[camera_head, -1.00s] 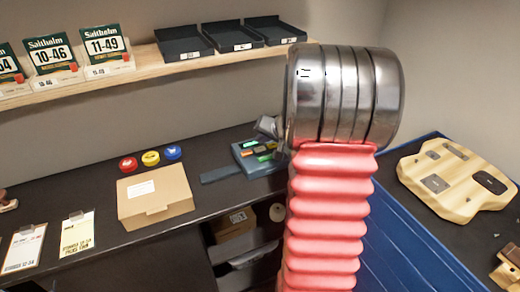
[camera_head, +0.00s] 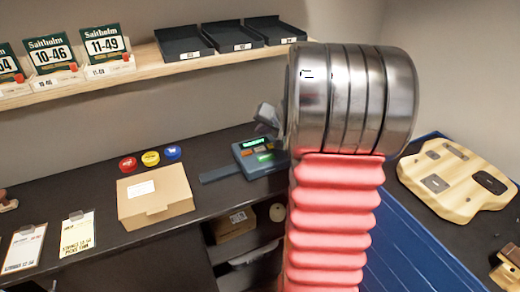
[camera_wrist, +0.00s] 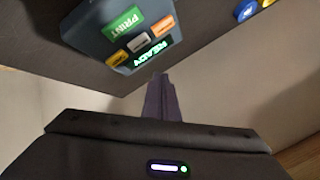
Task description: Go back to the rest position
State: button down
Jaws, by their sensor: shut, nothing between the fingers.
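My gripper (camera_wrist: 161,78) is shut and empty in the wrist view, its fingers together and pointing toward the dark bench edge. In the head view a grey part of my gripper (camera_head: 266,116) shows just left of my arm's silver joint, above the label printer; its fingertips cannot be made out there. The blue-grey printer (camera_head: 247,163) sits on the black bench, partly hidden by my arm. It also shows in the wrist view (camera_wrist: 88,38), with a green PRINT button, several small buttons and a lit READY display. The gripper looks apart from it.
A cardboard box (camera_head: 155,197) and red, yellow and blue round tins (camera_head: 150,159) are left of the printer. A wooden guitar body (camera_head: 440,190) lies at right, past a blue panel edge.

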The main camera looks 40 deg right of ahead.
dwell(0.6)
jog(key=shift+g+y, duration=0.7)
jog(key=shift+y, duration=0.2)
jog(key=s+a+f, duration=0.2)
jog(key=a, duration=0.1)
jog(key=s+a+f, duration=0.1)
jog(key=shift+s+a, duration=0.2)
jog(key=shift+a, duration=0.1)
jog(key=s+a+r+n, duration=0.3)
jog(key=s+a, duration=0.3)
jog(key=a, duration=0.4)
jog(key=s+a+r+n+g, duration=0.1)
jog(key=s+a+r+n, duration=0.2)
jog(key=s+a, duration=0.4)
jog(key=s+a+r+n+g, duration=0.1)
jog(key=s+a+r+n, duration=0.3)
jog(key=a, duration=1.1)
jog(key=s+n, duration=0.1)
jog(key=s, duration=0.2)
jog(key=shift+a, duration=0.15)
jog(key=shift+s, duration=0.1)
